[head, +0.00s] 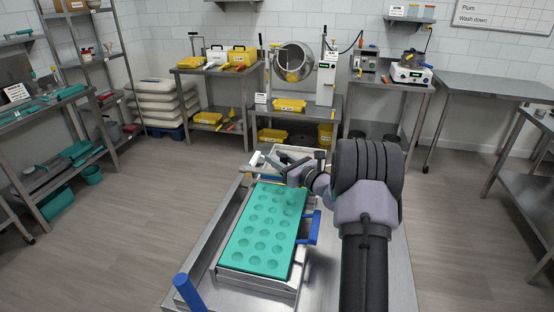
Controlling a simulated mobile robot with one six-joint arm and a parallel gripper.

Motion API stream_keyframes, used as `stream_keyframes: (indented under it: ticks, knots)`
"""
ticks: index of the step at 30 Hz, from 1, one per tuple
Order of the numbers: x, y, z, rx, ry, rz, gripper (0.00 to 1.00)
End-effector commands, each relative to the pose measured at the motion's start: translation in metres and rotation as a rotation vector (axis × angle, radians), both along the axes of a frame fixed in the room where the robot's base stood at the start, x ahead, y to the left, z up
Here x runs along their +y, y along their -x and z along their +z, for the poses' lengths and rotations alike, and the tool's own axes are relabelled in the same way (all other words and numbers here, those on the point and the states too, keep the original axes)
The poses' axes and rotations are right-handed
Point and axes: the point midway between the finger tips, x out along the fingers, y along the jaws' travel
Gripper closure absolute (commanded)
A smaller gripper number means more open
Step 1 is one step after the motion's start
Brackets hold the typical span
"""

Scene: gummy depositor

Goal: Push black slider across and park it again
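A machine with a teal mould tray (262,232) stands on a metal table (190,260). The tray has rows of round cavities. My arm reaches over the table from the lower right, and my gripper (283,170) is at the tray's far end, by the light-coloured depositor head (280,150). Dark parts show around the head, but I cannot make out which is the black slider; my wrist and gripper cover part of this area. Whether the gripper touches anything there, or is open or shut, is too small to tell.
A blue handle (313,228) sticks out at the tray's right side, and a blue post (188,292) rises at the table's near left. Benches with yellow bins (290,105) and a steel drum (292,62) stand along the back wall. Floor to the left is clear.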

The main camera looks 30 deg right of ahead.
Motion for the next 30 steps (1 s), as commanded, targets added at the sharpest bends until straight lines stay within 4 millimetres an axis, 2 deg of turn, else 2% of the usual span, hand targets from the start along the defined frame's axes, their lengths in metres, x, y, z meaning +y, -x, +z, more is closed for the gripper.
stream_keyframes:
  ticks: [10, 13, 17, 27, 30]
  knots:
    - [0.000, 0.001, 0.000, 0.000, 0.000, 0.000, 0.56]
    - [-0.002, 0.010, 0.001, 0.000, 0.000, 0.000, 0.56]
    - [-0.007, 0.040, 0.003, 0.001, -0.002, -0.003, 0.56]
    - [-0.019, 0.133, 0.002, 0.001, -0.003, -0.003, 0.56]
    - [-0.022, 0.153, 0.002, 0.000, -0.002, -0.003, 0.56]
